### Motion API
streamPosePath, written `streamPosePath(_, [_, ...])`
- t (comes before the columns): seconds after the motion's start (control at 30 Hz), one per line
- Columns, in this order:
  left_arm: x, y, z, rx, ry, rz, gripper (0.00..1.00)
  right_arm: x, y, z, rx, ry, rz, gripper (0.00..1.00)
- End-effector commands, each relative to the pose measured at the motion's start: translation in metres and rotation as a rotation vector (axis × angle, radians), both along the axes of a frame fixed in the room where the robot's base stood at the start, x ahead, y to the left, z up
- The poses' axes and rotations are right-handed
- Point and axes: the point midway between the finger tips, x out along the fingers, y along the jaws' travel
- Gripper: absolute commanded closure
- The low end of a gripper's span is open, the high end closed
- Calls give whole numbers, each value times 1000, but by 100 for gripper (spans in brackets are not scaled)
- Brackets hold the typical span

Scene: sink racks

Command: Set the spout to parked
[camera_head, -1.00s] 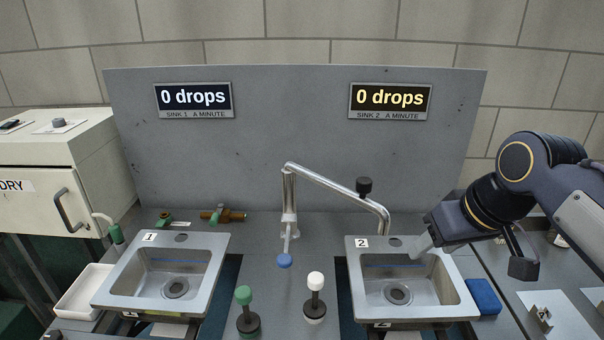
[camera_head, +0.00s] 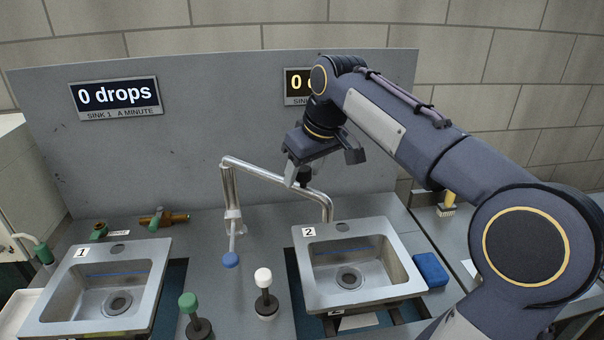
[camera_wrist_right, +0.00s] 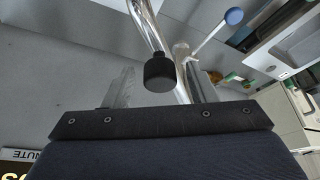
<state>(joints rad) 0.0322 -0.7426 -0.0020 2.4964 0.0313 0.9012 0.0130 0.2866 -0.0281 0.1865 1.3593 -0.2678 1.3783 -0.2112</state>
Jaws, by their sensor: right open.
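The chrome spout (camera_head: 270,174) rises from the counter between the two sinks. Its arm reaches right, and its tip bends down over the back edge of sink 2 (camera_head: 352,300). A black knob (camera_head: 304,178) stands on the spout arm; it shows large in the right wrist view (camera_wrist_right: 159,74). My right gripper (camera_head: 297,172) is at the knob, pointing down. In the right wrist view its two fingers (camera_wrist_right: 158,88) are apart, with the knob between them in the picture. I cannot tell if they touch it. My left gripper is not in view.
A blue-tipped lever (camera_head: 231,260) hangs at the spout's base. Sink 1 (camera_head: 40,318) is at left. White (camera_head: 263,276) and green (camera_head: 188,301) knobs stand in front. A blue sponge (camera_head: 431,269) lies right of sink 2. The grey back panel (camera_head: 220,120) stands behind.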

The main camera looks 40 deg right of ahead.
Motion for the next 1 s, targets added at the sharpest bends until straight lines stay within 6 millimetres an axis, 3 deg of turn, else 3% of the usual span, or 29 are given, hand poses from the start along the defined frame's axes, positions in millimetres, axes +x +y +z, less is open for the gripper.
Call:
streamPosePath(0.37, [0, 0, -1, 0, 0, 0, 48, 4, 0, -9, 0, -1, 0, 48])
streamPosePath(0.77, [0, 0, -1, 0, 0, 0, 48, 3, 0, -8, 0, -1, 0, 98])
streamPosePath(1.0, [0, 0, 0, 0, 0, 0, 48, 4, -1, -8, 0, 0, 4, 100])
